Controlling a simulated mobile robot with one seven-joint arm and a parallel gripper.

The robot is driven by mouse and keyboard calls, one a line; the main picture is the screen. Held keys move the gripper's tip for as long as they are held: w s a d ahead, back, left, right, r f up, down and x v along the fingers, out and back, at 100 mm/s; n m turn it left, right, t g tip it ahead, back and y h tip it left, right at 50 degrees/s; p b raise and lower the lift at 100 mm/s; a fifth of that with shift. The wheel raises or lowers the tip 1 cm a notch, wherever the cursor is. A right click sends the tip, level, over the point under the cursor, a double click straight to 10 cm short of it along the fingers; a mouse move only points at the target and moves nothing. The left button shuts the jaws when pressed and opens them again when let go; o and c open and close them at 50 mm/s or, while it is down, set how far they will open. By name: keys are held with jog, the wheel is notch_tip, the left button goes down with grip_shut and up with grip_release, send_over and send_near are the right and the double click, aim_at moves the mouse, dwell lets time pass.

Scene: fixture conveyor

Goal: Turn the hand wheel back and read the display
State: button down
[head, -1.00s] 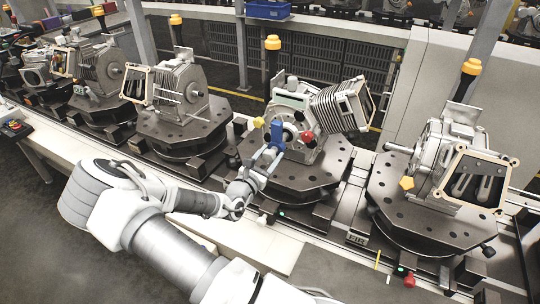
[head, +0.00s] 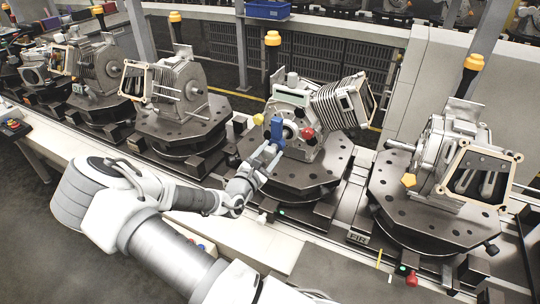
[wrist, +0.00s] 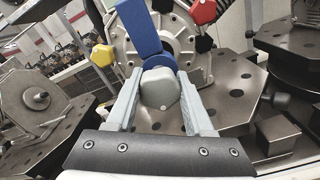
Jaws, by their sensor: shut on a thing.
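A blue crank arm (head: 277,130) stands at the front of the grey machine unit (head: 311,137) in the middle. In the wrist view the blue arm (wrist: 145,30) runs up from a grey rounded grip (wrist: 160,88). My gripper (wrist: 160,80) has one finger on each side of this grip and is shut on it. In the head view my gripper (head: 264,155) is just below the blue arm. A yellow knob (wrist: 102,56) and a red knob (wrist: 203,11) sit either side of the blue arm. I can make out no display reading; no round wheel rim is clear.
The unit sits on a dark octagonal plate (head: 295,172) with holes. Similar units on plates stand left (head: 180,105) and right (head: 458,165) along the line. A yellow-topped post (head: 272,60) stands behind. The floor at the lower left is clear.

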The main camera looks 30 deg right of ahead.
jog(key=m+b, duration=0.2)
jog(key=m, duration=0.2)
jog(key=shift+f+m, duration=0.15)
jog(key=shift+m, duration=0.15)
jog(key=m+b, duration=0.2)
jog(key=m, duration=0.3)
jog(key=shift+m, duration=0.3)
jog(key=m+b, duration=0.2)
jog(key=m, duration=0.2)
jog(key=shift+f+m, duration=0.1)
jog(key=shift+m, duration=0.2)
jog(key=m+b, duration=0.2)
jog(key=m, duration=0.2)
jog(key=shift+m, duration=0.3)
jog(key=m+b, duration=0.3)
jog(key=m, duration=0.1)
jog(key=shift+f, duration=0.15)
jog(key=m+b, duration=0.2)
jog(key=m, duration=0.2)
jog(key=shift+b, duration=0.3)
jog(key=m+b, duration=0.3)
jog(key=m, duration=0.1)
jog(key=shift+w+m+b, duration=0.1)
jog(key=shift+m+b, duration=0.8)
jog(key=shift+m, duration=0.3)
jog(key=shift+a, duration=0.1)
